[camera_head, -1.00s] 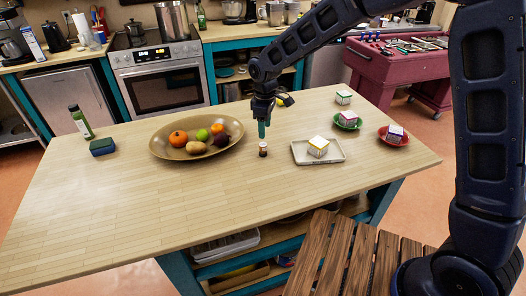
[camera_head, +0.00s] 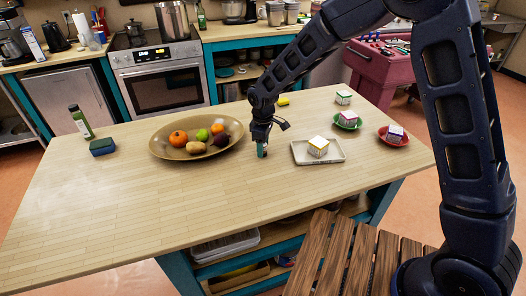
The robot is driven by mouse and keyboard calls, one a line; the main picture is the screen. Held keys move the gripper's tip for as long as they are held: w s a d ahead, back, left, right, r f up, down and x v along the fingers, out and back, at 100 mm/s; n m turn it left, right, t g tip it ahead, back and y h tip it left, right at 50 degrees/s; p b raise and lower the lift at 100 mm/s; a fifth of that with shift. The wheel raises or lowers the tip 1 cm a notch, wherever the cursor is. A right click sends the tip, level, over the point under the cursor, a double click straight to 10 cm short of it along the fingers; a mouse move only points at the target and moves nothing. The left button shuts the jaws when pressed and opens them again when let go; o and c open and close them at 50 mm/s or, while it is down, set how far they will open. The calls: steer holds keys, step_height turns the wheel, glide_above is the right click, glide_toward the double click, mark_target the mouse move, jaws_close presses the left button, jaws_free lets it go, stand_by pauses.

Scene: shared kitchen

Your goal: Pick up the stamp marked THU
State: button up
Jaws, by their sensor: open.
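A small dark-topped stamp with a pale band stood on the wooden table a second ago, where my gripper now is. My gripper (camera_head: 262,150) is lowered to the tabletop there, its teal fingers pointing straight down. It is open, and its fingers hide most or all of the stamp. I cannot tell whether they touch it. No THU marking can be read at this size.
The wooden table (camera_head: 150,210) is clear in front. The brown bowl (camera_head: 165,152) of fruit is left of my gripper; the pale tray (camera_head: 300,158) with a white box (camera_head: 318,147) is right. Further right are a green dish (camera_head: 348,125) and a red dish (camera_head: 394,140) with boxes.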

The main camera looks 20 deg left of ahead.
steer(key=c, duration=1.1)
steer(key=shift+r, duration=0.1)
